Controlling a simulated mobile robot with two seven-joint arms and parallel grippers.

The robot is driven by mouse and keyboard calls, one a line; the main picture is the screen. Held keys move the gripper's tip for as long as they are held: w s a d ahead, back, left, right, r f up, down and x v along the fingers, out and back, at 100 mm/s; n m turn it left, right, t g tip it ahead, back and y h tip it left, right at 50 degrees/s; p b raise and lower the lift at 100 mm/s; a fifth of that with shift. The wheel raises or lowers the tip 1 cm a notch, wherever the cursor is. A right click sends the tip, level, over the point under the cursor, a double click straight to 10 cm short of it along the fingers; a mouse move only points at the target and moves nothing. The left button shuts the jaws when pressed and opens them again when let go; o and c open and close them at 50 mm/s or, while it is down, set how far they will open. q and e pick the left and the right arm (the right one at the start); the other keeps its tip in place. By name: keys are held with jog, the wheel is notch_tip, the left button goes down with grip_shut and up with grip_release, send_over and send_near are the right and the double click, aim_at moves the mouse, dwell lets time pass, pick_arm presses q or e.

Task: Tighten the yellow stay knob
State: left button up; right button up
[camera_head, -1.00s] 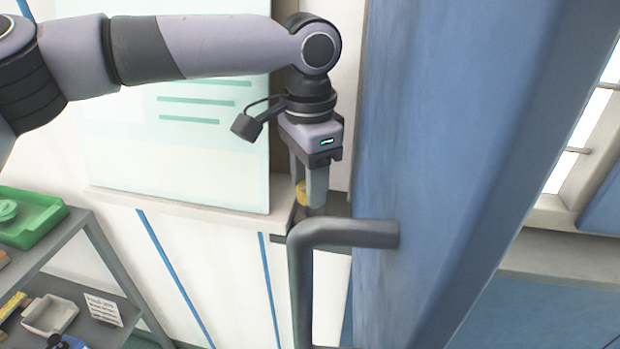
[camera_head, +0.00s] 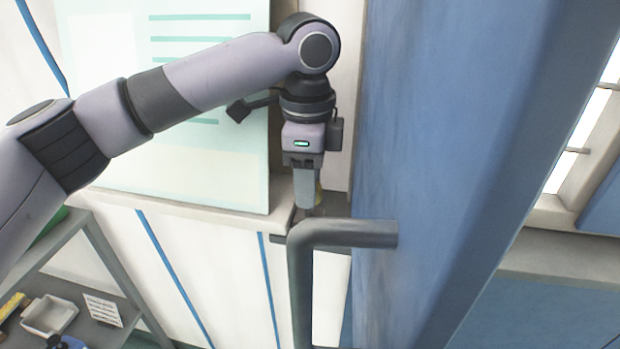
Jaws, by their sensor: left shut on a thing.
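My left gripper points down and is shut on the knob, just behind the bend of a grey bar handle. My left arm comes in from the left and bends down at the wrist. My right gripper is not in view.
The grey bar handle (camera_head: 345,234) sticks out from a large blue door panel (camera_head: 430,150) at the right. A grey shelf (camera_head: 110,290) with a small tray (camera_head: 50,315) stands lower left. A pale board (camera_head: 210,160) leans behind the arm.

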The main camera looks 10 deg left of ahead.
pick_arm(q)
jog(key=shift+s+d+m, duration=0.1)
jog(key=shift+s+m, duration=0.05)
jog(key=shift+m, duration=0.35)
jog(key=o, duration=1.1)
jog(key=shift+c, duration=0.2)
jog(key=shift+r, duration=3.65)
